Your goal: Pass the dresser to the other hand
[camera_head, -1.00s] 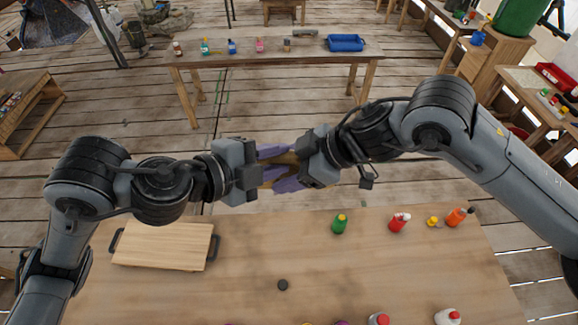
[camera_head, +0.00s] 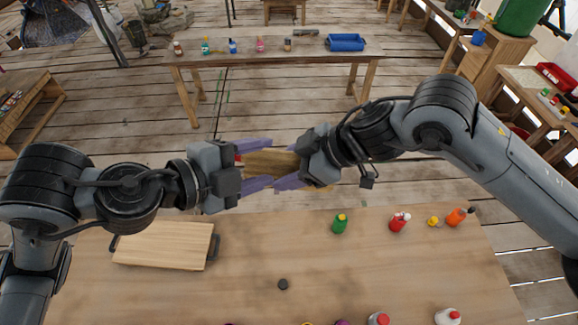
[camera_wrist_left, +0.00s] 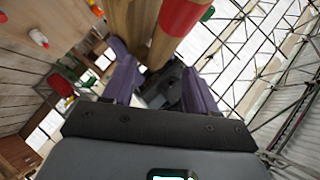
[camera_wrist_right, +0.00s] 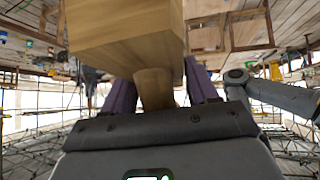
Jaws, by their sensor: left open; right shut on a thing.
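The dresser, a wooden tool (camera_head: 270,162) with a blocky head and a narrower handle, is held in the air between my two grippers. My right gripper (camera_head: 292,166) is shut on its handle; the right wrist view shows the square head (camera_wrist_right: 125,35) beyond the fingers. My left gripper (camera_head: 262,164) is open, with its purple fingers spread on either side of the dresser's left end. In the left wrist view the wood (camera_wrist_left: 128,22) and a red band (camera_wrist_left: 182,14) show beyond the open fingers. I cannot tell whether a left finger touches it.
Below is a wooden table (camera_head: 250,245) with a pale board (camera_head: 165,245) with dark handles at left. A small black disc (camera_head: 283,284) lies mid-table.

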